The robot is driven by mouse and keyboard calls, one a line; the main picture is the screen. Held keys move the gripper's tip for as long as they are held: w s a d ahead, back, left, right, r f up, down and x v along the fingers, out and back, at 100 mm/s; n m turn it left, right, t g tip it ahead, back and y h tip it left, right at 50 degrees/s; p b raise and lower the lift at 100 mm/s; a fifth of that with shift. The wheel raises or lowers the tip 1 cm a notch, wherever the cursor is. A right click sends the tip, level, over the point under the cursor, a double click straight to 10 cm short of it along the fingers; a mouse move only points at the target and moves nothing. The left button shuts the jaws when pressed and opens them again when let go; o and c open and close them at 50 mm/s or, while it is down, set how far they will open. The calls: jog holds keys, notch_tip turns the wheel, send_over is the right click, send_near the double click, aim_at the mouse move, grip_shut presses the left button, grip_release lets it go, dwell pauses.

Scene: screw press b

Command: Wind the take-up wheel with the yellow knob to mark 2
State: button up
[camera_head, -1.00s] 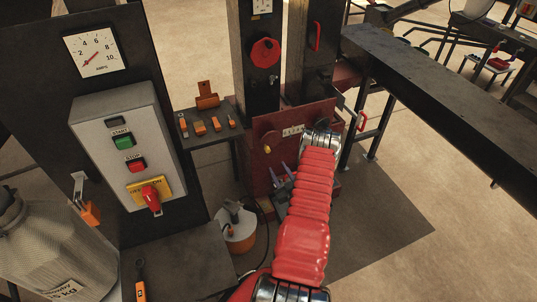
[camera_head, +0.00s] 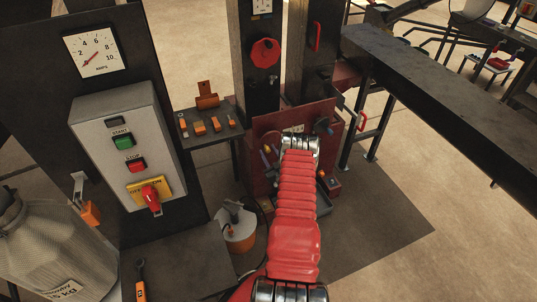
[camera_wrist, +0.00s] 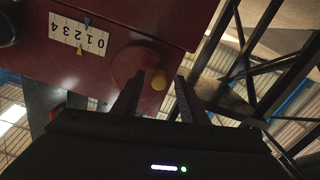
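The take-up wheel (camera_wrist: 133,62) is a dark red disc on the red press panel in the wrist view. Its yellow knob (camera_wrist: 159,79) sits low on the right of the disc there; it also shows in the head view (camera_head: 267,149). My gripper (camera_wrist: 160,92) is open, its two dark fingers apart on either side of the knob, with visible gaps. A white scale (camera_wrist: 78,36), upside down in the wrist view, reads 0 to 4. A dark pointer and a yellow marker sit on opposite edges near its middle, around 2. My arm hides much of the wheel in the head view.
A grey control box (camera_head: 128,150) with buttons stands at left. A small tool shelf (camera_head: 205,127) is beside the red panel. A dark beam (camera_head: 430,85) runs across the right. Open floor (camera_head: 400,235) lies at lower right.

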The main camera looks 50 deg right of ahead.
grip_shut()
jog(key=shift+a, duration=0.2)
jog(key=shift+m, duration=0.3)
